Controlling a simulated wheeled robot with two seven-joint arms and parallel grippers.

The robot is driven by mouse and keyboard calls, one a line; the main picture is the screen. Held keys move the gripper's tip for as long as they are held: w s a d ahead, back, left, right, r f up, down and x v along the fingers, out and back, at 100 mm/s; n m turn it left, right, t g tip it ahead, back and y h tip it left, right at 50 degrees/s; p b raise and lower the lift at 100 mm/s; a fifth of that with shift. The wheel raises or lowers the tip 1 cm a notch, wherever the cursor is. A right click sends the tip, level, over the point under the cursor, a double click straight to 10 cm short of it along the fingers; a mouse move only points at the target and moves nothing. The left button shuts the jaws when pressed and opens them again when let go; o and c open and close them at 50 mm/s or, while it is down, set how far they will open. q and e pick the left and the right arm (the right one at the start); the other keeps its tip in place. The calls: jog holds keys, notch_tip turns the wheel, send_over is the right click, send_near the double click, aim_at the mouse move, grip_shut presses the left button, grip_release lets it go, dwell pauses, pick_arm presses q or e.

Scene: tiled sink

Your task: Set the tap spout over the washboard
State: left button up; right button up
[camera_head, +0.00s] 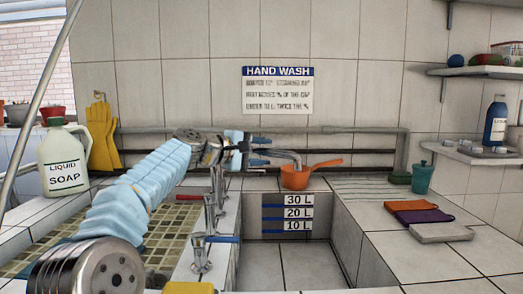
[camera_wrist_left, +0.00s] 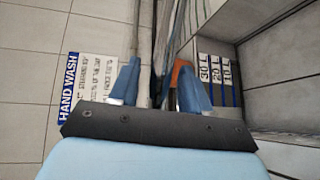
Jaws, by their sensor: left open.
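The silver tap spout (camera_head: 286,154) points right in the head view, its tip bent down above an orange pan (camera_head: 296,178) at the back of the basin. The washboard (camera_head: 365,188) is the ridged pale strip on the ledge to the right, clear of the spout. My left gripper (camera_head: 261,151) is open, its blue fingers one above the other at the spout's near end. In the left wrist view its fingers (camera_wrist_left: 158,86) stand apart, with grey pipework seen between them; I cannot tell whether they touch the spout. My right gripper is not in view.
Several taps with blue or red handles line the basin's left wall (camera_head: 212,240). A soap jug (camera_head: 63,158) stands left. A teal cup (camera_head: 422,178) and folded cloths (camera_head: 423,214) sit right of the washboard. A wall pipe (camera_head: 360,131) runs behind. The basin is open.

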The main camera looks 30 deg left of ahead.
pick_arm(q)
grip_shut()
dwell(0.3)
